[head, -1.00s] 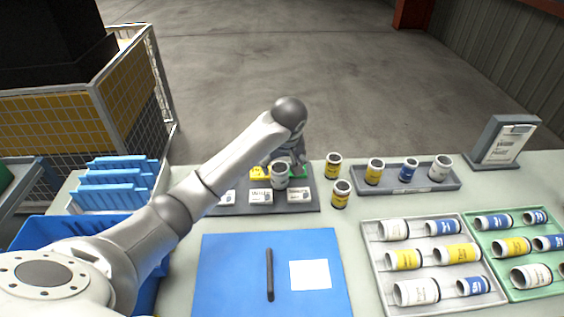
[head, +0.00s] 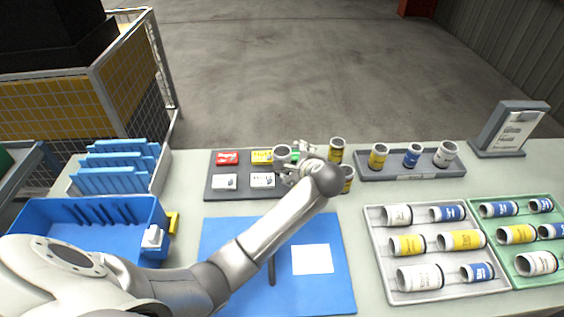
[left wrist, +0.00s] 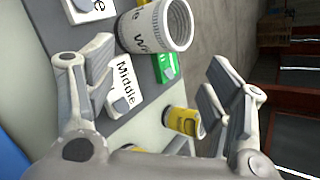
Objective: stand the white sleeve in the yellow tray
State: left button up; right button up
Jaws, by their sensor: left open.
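A white sleeve (head: 282,156) with dark lettering stands on a dark grey board among coloured and white cards. It also shows in the left wrist view (left wrist: 157,27), beyond the fingers. My left gripper (head: 302,165) is just right of this sleeve in the head view, partly hidden by its own wrist. In the left wrist view the gripper (left wrist: 160,88) is open, fingers wide apart, with nothing between the pads. A yellow card (head: 262,157) lies on the board beside the sleeve. I cannot pick out a clear yellow tray. My right gripper is not in view.
Yellow sleeves (head: 337,150) stand close right of my gripper. A grey rack (head: 420,172) holds three sleeves. A grey tray (head: 432,291) and a green tray (head: 523,292) hold lying sleeves. A blue mat (head: 222,232) is in front, a blue bin (head: 100,235) at left.

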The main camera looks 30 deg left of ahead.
aim_at(282, 157)
pick_arm(q)
jog(key=m, duration=0.3)
jog(key=s+d+m+y, duration=0.1)
jog(key=shift+s+f+m+t, duration=0.1)
jog(key=shift+f+m+t, duration=0.2)
jog(key=shift+m, duration=0.1)
jog(key=m, duration=0.2)
jog(key=s+m+y, duration=0.1)
jog(key=m, duration=0.2)
jog(key=shift+s+d+r+m+t+b, duration=0.2)
jog(key=shift+d+r+m+t+b, duration=0.1)
jog(key=shift+t, duration=0.1)
jog(key=shift+w+a+y, duration=0.1)
jog(key=shift+a+y, duration=0.1)
jog(key=shift+y, duration=0.1)
jog(key=x, duration=0.4)
jog(key=shift+w+a+f, duration=0.2)
jog(key=shift+a+f, duration=0.05)
jog(key=x, duration=0.5)
jog(key=shift+a+f, duration=0.15)
jog(key=shift+a, duration=0.3)
jog(key=c, duration=1.4)
jog(key=shift+c, duration=0.8)
jog(key=shift+r, duration=0.25)
